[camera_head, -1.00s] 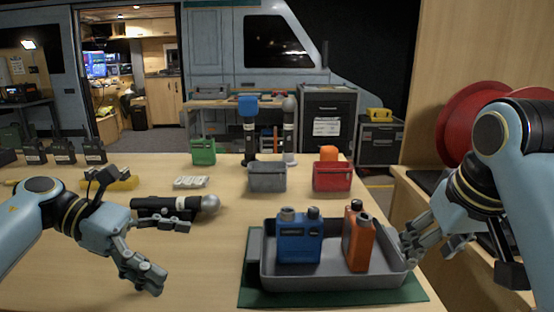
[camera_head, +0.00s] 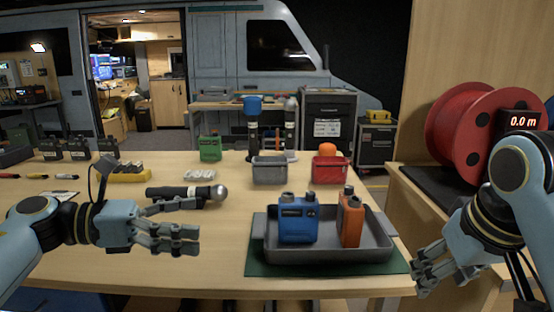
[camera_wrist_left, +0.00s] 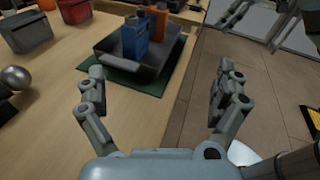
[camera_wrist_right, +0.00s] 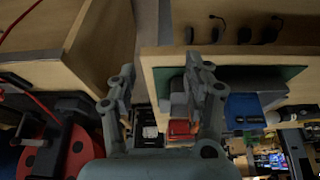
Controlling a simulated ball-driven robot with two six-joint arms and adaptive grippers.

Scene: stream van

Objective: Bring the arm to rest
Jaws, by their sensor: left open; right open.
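My left gripper (camera_head: 172,226) is open and empty above the left part of the table, in front of the black microphone (camera_head: 186,195). In the left wrist view its fingers (camera_wrist_left: 160,100) are spread with nothing between them. My right gripper (camera_head: 430,270) is open and empty by the table's right front corner, to the right of the grey tray (camera_head: 330,256). The right wrist view shows its fingers (camera_wrist_right: 160,95) spread apart. A blue pack (camera_head: 297,222) and an orange pack (camera_head: 351,222) stand upright in the tray, apart from both grippers.
The tray sits on a green mat (camera_head: 270,268). Behind it are a grey bin (camera_head: 269,174), a red bin (camera_head: 331,176) and a green box (camera_head: 210,149). A red cable reel (camera_head: 478,130) stands on the right bench. The table's front left is clear.

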